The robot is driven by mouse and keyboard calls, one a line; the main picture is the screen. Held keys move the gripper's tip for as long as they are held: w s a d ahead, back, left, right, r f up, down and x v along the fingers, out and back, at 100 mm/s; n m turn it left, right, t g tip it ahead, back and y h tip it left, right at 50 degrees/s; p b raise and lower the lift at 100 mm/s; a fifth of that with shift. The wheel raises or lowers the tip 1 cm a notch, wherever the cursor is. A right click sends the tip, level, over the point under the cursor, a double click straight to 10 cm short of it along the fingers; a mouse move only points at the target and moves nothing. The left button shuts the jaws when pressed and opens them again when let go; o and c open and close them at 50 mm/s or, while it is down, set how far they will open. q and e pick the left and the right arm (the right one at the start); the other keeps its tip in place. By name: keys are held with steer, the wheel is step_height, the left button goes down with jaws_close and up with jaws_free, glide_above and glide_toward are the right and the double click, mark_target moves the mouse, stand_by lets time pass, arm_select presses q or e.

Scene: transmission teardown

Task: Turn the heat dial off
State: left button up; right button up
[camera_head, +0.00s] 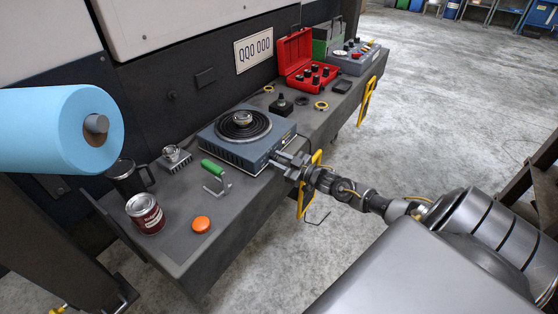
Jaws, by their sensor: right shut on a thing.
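The hot plate (222,148) is a blue-grey box on the bench with a round coil burner (262,128) on top. A small metal part (242,117) sits in the middle of the burner. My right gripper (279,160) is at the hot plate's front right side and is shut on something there. It is at the place of the heat dial, but the dial itself is hidden by the fingers, so its setting cannot be read. My left gripper is not in view.
On the bench (180,245) are a green-handled tool (213,169), an orange disc (201,224), a can (146,214) and a dark mug (127,178). A red case (297,55) and a grey control box (352,60) stand farther back. A blue roll (50,130) hangs at left.

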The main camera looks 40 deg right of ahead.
steer(key=n, duration=0.3)
steer(key=shift+n, duration=0.8)
steer(key=n, duration=0.3)
steer(key=shift+n+b, duration=0.3)
steer(key=shift+n, duration=0.1)
steer(key=n, duration=0.3)
steer(key=shift+n, duration=0.3)
steer(key=shift+n+b, duration=0.35)
steer(key=shift+n, duration=0.55)
steer(key=n, duration=0.2)
steer(key=shift+f+n, duration=0.1)
steer(key=shift+n, duration=0.3)
steer(key=n+b, duration=0.1)
steer(key=n, duration=0.4)
steer(key=n+b, duration=0.1)
steer(key=n, duration=0.3)
steer(key=shift+n, duration=0.4)
steer(key=n, duration=0.4)
steer(key=shift+n+b, duration=0.35)
steer(key=shift+n, duration=0.05)
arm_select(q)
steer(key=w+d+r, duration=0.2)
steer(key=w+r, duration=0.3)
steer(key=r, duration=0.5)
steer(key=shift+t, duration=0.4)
arm_select(e)
steer(key=shift+n, duration=0.8)
